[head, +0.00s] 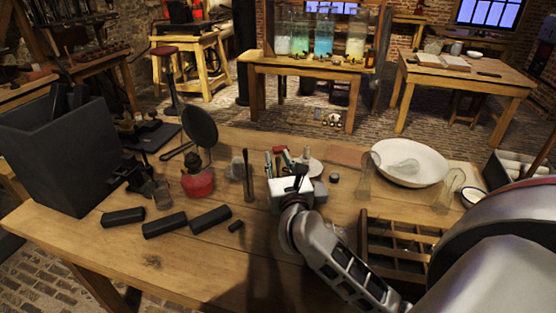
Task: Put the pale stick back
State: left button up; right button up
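My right arm comes in from the lower right. My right gripper (297,178) is over the middle of the wooden table, small and seen from behind. Its fingers are mostly hidden, so I cannot tell whether they are open or shut. Just beyond it, a short pale upright stick (306,154) shows. I cannot tell whether the gripper touches or holds it. Several thin upright sticks (280,162), some green and red, stand just left of it; what holds them is largely hidden. My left gripper is not in view.
A red lamp (198,182), a round dark disc (199,127) and black blocks (165,224) lie left. A white bowl (425,163), glass pieces (367,180) and a wooden compartment tray (375,228) lie right. The table's front left (130,255) is clear.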

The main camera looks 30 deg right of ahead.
jog(key=shift+r, duration=0.1)
jog(key=shift+r, duration=0.15)
jog(key=v, duration=1.2)
jog(key=shift+b, duration=0.4)
